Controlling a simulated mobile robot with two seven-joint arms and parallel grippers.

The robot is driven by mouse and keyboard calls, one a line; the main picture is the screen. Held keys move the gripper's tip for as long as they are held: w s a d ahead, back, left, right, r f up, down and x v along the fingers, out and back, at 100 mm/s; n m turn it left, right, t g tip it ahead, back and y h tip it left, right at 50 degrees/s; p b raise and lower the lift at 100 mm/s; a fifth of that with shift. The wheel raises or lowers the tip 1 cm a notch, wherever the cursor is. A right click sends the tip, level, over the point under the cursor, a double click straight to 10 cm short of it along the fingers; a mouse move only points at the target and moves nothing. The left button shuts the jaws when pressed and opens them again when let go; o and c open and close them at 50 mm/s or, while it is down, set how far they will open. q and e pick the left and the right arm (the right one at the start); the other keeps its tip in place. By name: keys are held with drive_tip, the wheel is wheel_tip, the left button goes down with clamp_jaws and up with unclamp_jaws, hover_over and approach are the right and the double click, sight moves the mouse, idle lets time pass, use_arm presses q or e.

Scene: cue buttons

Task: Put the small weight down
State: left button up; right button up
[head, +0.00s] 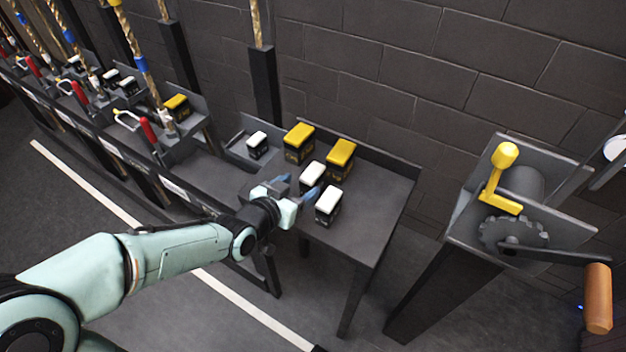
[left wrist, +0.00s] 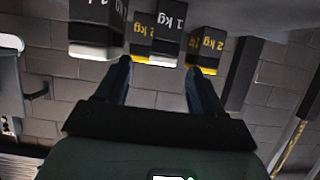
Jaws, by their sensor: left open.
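Small weights are dark blocks with white tops, marked 1 kg in the left wrist view. One small weight (head: 312,175) stands upright on the dark table (head: 365,228), just beyond my left gripper (head: 297,187). The left wrist view shows this small weight (left wrist: 169,32) ahead, between the two spread fingers (left wrist: 159,66), which appear apart from it. My left gripper is open and holds nothing. Another small weight (head: 328,205) stands nearer the front, and it also shows in the left wrist view (left wrist: 97,28). My right gripper is not in view.
Two yellow-topped 2 kg weights (head: 299,143) (head: 341,160) stand behind. A third white-topped weight (head: 257,145) sits at the back left. A winch with a yellow lever (head: 503,180) and wooden crank handle (head: 598,298) stands right. The table's front right is clear.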

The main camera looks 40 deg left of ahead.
sight(309, 175)
use_arm(q)
drive_tip(key=x, duration=0.7)
drive_tip(key=shift+w+a+r+b, duration=0.15)
drive_tip(key=shift+w+a+b, duration=0.1)
drive_tip(key=shift+w+b, duration=0.15)
clamp_jaws()
drive_tip(key=shift+r, duration=0.2)
